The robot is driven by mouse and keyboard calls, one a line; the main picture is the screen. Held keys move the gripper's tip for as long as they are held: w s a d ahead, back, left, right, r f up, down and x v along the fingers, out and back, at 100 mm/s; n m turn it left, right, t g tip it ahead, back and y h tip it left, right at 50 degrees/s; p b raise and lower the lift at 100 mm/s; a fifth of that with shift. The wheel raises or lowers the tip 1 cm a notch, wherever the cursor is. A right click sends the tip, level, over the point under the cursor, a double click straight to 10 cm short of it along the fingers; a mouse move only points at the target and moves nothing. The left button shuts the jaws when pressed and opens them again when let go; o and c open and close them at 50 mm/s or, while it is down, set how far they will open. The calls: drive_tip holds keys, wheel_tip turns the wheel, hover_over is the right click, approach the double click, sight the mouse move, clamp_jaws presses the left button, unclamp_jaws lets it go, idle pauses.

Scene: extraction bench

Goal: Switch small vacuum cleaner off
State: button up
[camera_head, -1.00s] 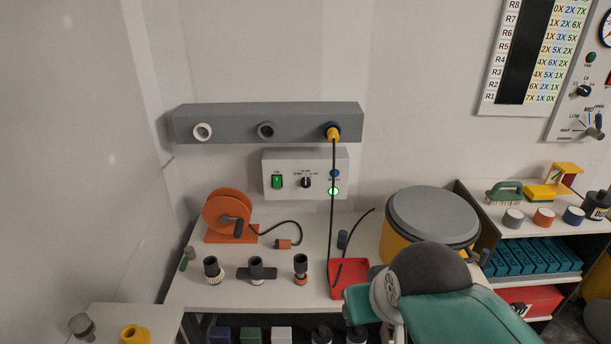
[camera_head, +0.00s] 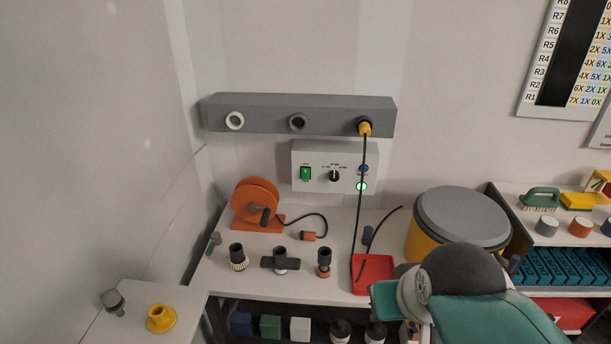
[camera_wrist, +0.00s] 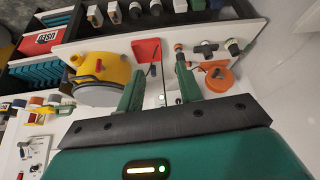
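A yellow drum with a grey lid (camera_head: 462,215), which looks like the small vacuum cleaner, stands at the right of the bench. It also shows in the wrist view (camera_wrist: 115,66), left of my fingers. A white control box (camera_head: 320,182) on the wall has a lit green rocker switch (camera_head: 306,173), a black knob (camera_head: 335,175), a blue button and a glowing green button (camera_head: 361,186). My gripper (camera_wrist: 159,64) is empty, its two green fingers apart. My arm hides part of the drum's front in the head view; my fingers are not clear there.
A grey rail (camera_head: 270,113) with ports runs above the box; a black cable hangs from its yellow plug (camera_head: 365,129) towards a red tray (camera_head: 373,262). An orange reel (camera_head: 256,203) and several dark fittings stand on the bench. A shelf (camera_head: 545,245) stands at right.

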clamp_jaws()
idle(1.4)
